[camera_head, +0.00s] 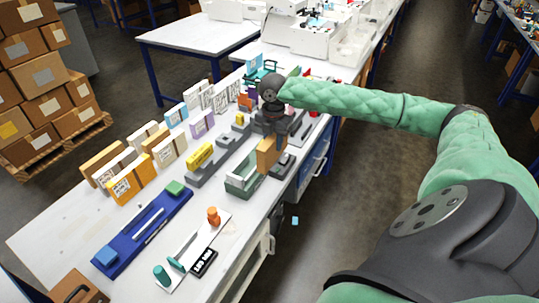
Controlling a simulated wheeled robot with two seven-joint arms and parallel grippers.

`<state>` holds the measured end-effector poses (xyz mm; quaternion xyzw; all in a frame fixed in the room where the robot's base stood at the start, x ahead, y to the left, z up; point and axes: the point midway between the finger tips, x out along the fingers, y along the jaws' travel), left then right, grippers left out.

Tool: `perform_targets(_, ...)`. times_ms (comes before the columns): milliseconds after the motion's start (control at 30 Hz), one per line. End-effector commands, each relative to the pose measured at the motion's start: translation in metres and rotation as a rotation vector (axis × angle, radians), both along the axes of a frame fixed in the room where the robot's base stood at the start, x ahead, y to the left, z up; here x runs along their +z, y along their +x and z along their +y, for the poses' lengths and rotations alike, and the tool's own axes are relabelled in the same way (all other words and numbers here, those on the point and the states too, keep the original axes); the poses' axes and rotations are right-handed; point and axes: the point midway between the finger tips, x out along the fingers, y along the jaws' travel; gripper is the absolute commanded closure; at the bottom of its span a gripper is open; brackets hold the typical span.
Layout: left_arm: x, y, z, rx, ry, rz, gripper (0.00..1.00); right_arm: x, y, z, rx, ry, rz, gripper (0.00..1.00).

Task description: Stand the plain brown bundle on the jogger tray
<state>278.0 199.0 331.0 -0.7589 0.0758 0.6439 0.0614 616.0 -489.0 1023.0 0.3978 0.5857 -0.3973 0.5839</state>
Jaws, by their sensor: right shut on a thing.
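The plain brown bundle (267,157) is a small upright block near the right edge of the white table, in the camera_head view. My right gripper (272,137) comes down over it and is shut on its top. The jogger tray appears to be the grey-green open tray (240,184) just left of and below the bundle. The bundle overlaps the tray's far end in the picture; I cannot tell whether it touches the tray. My left gripper is not in view.
Orange, white and brown bundles (133,184) stand along the table's left side. A grey stepped holder with yellow blocks (200,156) lies left of the tray. A blue fixture (140,232) and a white plate with orange and teal knobs (202,240) lie nearer.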

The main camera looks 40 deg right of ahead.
Motion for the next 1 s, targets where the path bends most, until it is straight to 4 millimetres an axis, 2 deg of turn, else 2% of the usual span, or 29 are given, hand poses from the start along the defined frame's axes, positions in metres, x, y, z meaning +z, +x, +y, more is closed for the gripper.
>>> perform_targets(233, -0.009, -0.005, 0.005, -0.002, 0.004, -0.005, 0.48, 0.001, 0.007, -0.002, 0.018, 0.003, -0.001, 1.00)
perform_targets(567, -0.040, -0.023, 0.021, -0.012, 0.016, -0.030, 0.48, -0.022, 0.047, 0.018, 0.016, 0.003, -0.002, 1.00)
perform_targets(700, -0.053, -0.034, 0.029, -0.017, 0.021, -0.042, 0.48, -0.035, 0.065, 0.027, 0.017, 0.003, -0.001, 1.00)
perform_targets(1000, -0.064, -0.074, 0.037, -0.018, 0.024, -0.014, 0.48, -0.059, 0.100, 0.043, 0.016, 0.001, -0.001, 1.00)
